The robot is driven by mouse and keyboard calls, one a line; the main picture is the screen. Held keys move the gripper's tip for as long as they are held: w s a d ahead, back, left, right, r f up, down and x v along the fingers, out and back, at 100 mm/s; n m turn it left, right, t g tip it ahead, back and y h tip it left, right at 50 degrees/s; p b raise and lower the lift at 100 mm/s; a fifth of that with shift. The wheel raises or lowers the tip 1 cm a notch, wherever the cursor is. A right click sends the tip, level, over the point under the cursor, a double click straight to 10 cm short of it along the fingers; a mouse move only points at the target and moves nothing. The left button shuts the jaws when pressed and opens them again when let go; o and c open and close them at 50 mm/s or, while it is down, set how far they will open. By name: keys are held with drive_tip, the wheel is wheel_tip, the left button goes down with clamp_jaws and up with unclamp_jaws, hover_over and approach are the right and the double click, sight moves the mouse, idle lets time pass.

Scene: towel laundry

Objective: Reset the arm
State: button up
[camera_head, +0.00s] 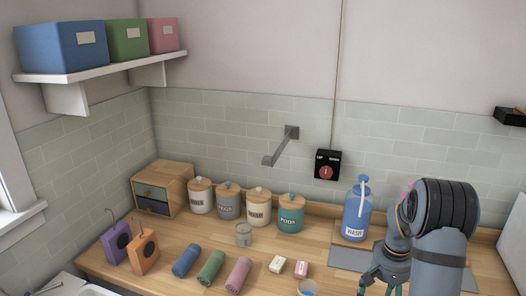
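My arm stands at the right of the head view, bent over the wooden counter (335,240) with its thick dark joint high up. My gripper (380,284) hangs low at the bottom edge, in front of the grey mat (352,258). Its dark and teal fingers point down, and their tips are cut off by the picture edge. Nothing held shows between them, but whether they are open or shut is unclear.
A blue pump bottle (357,212) stands left of my arm. Several lidded canisters (258,207) and a small drawer box (162,190) line the back. A metal bar (280,147) juts from the wall.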

wheel_tip(320, 180, down, 8)
drive_tip(key=shift+r, duration=0.25)
wheel_tip(320, 180, up, 3)
drive_tip(key=shift+w+f, duration=0.1)
drive_tip(key=shift+r, duration=0.65)
